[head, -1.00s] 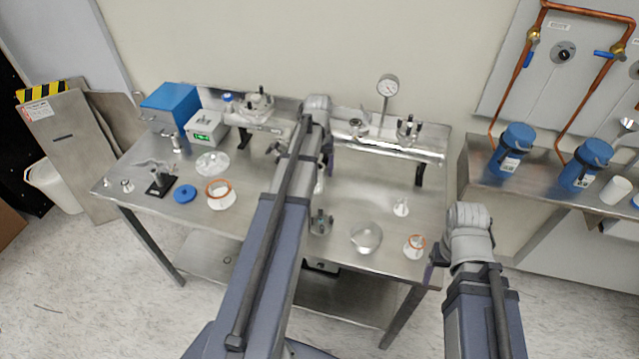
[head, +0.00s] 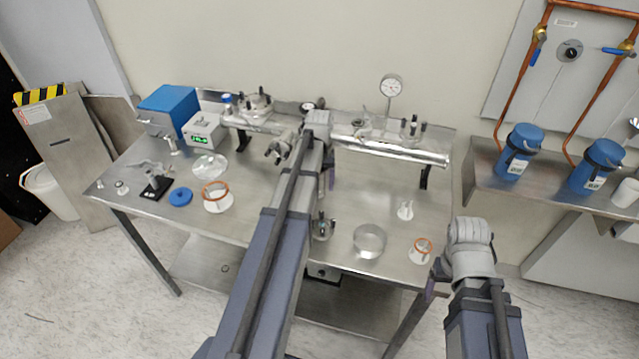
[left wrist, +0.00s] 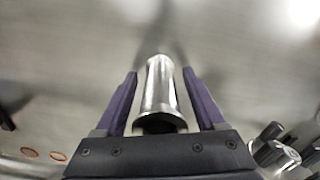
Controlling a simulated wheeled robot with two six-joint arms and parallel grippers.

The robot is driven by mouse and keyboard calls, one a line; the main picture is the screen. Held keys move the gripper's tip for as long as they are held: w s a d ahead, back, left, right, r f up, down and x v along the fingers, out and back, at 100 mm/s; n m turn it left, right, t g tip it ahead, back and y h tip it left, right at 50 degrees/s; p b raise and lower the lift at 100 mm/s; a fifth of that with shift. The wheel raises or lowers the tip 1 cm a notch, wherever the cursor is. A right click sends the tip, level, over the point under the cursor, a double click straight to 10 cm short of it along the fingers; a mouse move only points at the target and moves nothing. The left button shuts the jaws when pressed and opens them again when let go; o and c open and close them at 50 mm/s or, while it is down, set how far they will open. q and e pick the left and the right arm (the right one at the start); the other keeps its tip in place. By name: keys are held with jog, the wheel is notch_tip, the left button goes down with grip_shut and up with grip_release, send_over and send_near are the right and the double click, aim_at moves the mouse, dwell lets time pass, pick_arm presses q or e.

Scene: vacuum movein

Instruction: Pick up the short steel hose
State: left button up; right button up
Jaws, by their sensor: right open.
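The short steel hose (left wrist: 160,95) is a shiny metal tube in the left wrist view, with a flared end towards me. It lies between the two purple fingers of my left gripper (left wrist: 160,73). A narrow gap shows on each side, so the fingers are open around it and not closed on it. In the head view my left gripper (head: 326,172) hangs over the middle of the table, partly hidden behind its own arm. I cannot make out the hose there. My right gripper (head: 434,283) is by the table's front right corner, open, with nothing seen in it.
A steel manifold pipe (head: 390,148) with a gauge (head: 391,86) runs along the table's back. A blue disc (head: 181,197) and a blue box (head: 168,108) are at left.

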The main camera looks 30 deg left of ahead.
pick_arm(q)
grip_shut()
dwell(0.3)
dwell(0.3)
